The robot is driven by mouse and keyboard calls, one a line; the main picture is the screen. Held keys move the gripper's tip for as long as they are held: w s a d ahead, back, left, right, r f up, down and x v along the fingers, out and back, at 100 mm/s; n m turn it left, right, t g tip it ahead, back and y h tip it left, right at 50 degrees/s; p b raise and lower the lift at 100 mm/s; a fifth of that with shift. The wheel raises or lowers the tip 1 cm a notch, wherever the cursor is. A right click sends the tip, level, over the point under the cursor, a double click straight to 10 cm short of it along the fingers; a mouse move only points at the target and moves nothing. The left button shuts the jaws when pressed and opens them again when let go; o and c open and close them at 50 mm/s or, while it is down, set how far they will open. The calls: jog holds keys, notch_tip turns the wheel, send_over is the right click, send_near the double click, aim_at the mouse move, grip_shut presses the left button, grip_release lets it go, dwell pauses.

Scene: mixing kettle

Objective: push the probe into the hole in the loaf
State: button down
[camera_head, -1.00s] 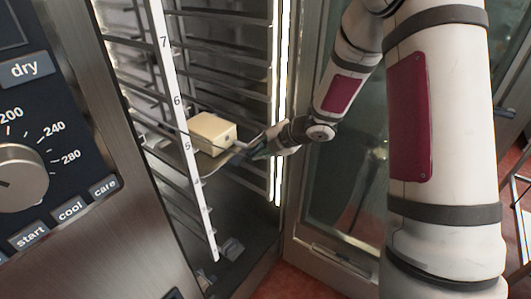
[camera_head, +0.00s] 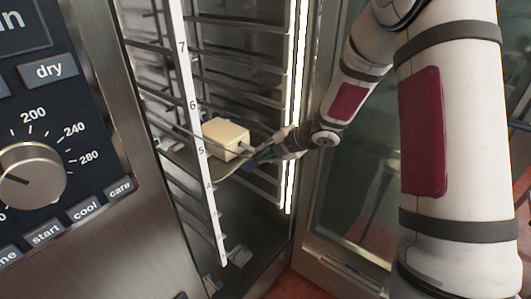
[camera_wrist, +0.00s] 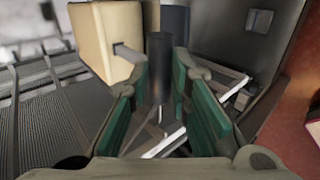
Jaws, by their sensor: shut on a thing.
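The pale, block-shaped loaf (camera_head: 226,138) sits on a tray in the oven rack, and it fills the upper left of the wrist view (camera_wrist: 108,40). My gripper (camera_head: 258,157) is just right of the loaf, its green fingers closed around the probe's dark handle (camera_wrist: 160,68). A gap remains between handle and loaf.
The oven's numbered white rack post (camera_head: 193,110) stands close left of the loaf. Wire shelves (camera_head: 240,75) lie above. The tray edge (camera_head: 212,175) is under the loaf. The control panel (camera_head: 60,150) is at left, the glass door (camera_head: 350,200) at right.

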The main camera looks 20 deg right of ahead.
jog(key=shift+w+a, duration=0.55)
jog(key=shift+w, duration=0.15)
jog(key=shift+w+a, duration=0.5)
jog(key=shift+w, duration=0.2)
dwell(1.3)
jog(key=c, duration=0.9)
grip_release()
jog(key=shift+r+p, duration=2.3)
jog(key=shift+r, duration=1.15)
